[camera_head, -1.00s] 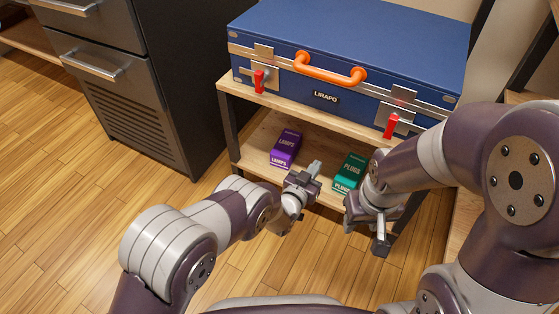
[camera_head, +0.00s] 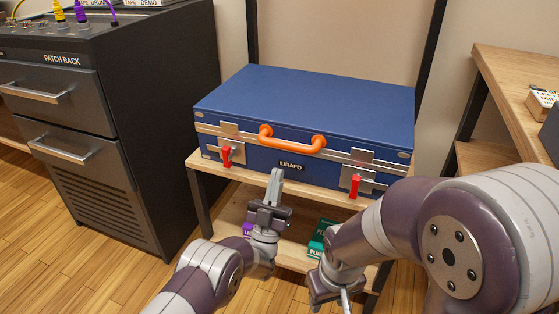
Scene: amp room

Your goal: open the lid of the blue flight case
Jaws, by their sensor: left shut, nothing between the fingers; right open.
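The blue flight case (camera_head: 305,100) stands shut on the wooden shelf, its front with an orange handle (camera_head: 292,143) facing me. A red latch lever (camera_head: 227,156) hangs down at the left of the front, and another red lever (camera_head: 355,187) hangs down at the right. My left gripper (camera_head: 276,180) is shut and empty, its fingers pointing up in front of the case, below the handle; I see no contact. My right gripper (camera_head: 334,298) is open and low at the bottom edge, pointing down, below the right lever; its fingertips are partly cut off.
The shelf unit (camera_head: 207,172) carries a purple box (camera_head: 247,229) and a green box (camera_head: 317,240) on its lower board, both partly hidden by my arms. A dark patch rack (camera_head: 170,110) stands close on the left. A wooden bench (camera_head: 500,75) is at the right.

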